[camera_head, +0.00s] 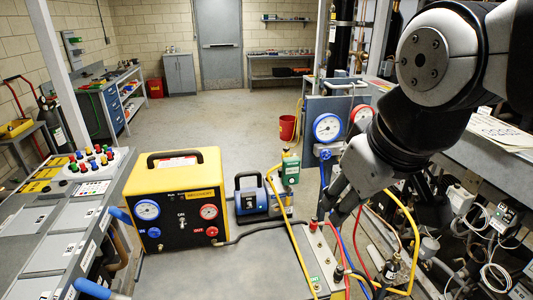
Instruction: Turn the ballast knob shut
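My gripper (333,214) is at the right of centre in the head view, pointing down and left, with dark fingers low over the right end of the grey bench top. The finger gap is too small and dark to read. A small red-topped fitting (313,225) stands right by the fingertips; I cannot tell whether they touch it. A blue and black pump (251,197) with a carry handle sits left of my gripper, apart from it. No ballast knob is clearly readable; whether the fitting or a part of the pump is that knob, I cannot tell.
A yellow and black machine (178,190) with gauges stands left of the pump. A manifold with a blue gauge (327,127) and a red gauge (361,114) is behind my gripper. Yellow, blue and red hoses (409,230) hang around my arm. The front grey bench top (225,272) is clear.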

